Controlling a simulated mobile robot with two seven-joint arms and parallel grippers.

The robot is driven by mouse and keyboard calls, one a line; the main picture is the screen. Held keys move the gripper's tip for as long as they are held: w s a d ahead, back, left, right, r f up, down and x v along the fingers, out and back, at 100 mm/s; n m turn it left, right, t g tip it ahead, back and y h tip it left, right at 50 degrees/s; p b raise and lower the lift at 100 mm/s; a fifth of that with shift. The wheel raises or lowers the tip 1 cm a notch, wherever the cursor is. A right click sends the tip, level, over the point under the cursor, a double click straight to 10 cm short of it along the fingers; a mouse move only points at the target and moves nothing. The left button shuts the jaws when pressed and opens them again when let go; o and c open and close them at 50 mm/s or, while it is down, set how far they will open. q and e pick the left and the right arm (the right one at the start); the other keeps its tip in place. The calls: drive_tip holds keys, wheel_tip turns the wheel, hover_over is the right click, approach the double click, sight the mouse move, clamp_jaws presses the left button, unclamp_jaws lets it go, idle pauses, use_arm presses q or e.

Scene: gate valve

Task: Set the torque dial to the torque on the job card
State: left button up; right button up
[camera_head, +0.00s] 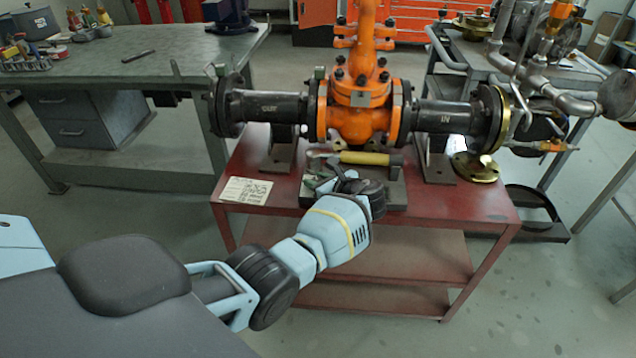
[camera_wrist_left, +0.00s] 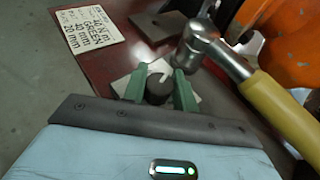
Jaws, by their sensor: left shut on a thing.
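Any scale or pointer is unreadable. My right gripper is out of view.
A yellow-handled wrench (camera_head: 365,158) lies just behind my left gripper, its metal head close to the fingers. The orange gate valve (camera_head: 360,100) and dark pipes stand behind it. The red table (camera_head: 455,205) is clear at its front right.

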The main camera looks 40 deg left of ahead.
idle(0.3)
use_arm(q)
drive_tip(key=o, duration=1)
drive_tip(key=p+v, duration=0.1)
drive_tip(key=v, duration=0.5)
drive_tip(key=shift+d+r+p, duration=0.15)
drive_tip(key=shift+d+p, duration=0.1)
drive_tip(key=shift+p, duration=0.05)
drive_tip(key=shift+s+d+r, duration=0.15)
drive_tip(key=shift+s+d, duration=0.05)
drive_tip(key=shift+d, duration=0.35)
